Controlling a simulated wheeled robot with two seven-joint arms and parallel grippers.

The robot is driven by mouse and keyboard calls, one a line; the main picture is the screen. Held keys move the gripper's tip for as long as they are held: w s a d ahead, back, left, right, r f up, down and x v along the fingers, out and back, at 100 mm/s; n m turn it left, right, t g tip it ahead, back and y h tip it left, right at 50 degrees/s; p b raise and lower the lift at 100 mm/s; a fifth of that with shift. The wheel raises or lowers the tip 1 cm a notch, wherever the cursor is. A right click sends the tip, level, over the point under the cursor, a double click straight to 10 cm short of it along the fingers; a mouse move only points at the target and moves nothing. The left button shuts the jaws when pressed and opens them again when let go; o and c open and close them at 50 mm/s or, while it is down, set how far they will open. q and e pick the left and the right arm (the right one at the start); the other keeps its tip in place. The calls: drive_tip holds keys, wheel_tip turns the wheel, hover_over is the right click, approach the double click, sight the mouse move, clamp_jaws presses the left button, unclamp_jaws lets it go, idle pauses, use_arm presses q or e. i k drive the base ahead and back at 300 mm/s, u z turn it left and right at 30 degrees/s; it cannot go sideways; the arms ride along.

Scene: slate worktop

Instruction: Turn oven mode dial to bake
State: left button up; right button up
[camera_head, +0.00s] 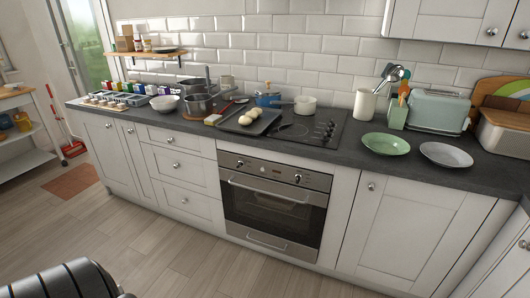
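The built-in oven (272,205) sits under the worktop in the middle of the view. Its control panel (273,172) runs along the top of its front. A round dial (240,163) shows on the left part of the panel and another round dial (297,178) on the right, with a dark display between them. The markings and pointer positions are too small to read, so I cannot tell which mode is set. The oven door is shut, with a long handle (268,189) below the panel. Neither of my grippers is in view.
The slate worktop (345,160) holds a black hob (311,127), a dark tray (238,122) with pale round items, pots, a green plate (385,144), a grey plate (446,155) and a toaster (438,111). The wooden floor (170,255) before the oven looks clear.

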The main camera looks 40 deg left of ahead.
sight(240, 163)
drive_tip(key=u, duration=1.35)
drive_tip(key=k, duration=0.6)
drive_tip(key=z, duration=0.45)
drive_tip(key=i, duration=1.45)
drive_tip(key=z, duration=0.45)
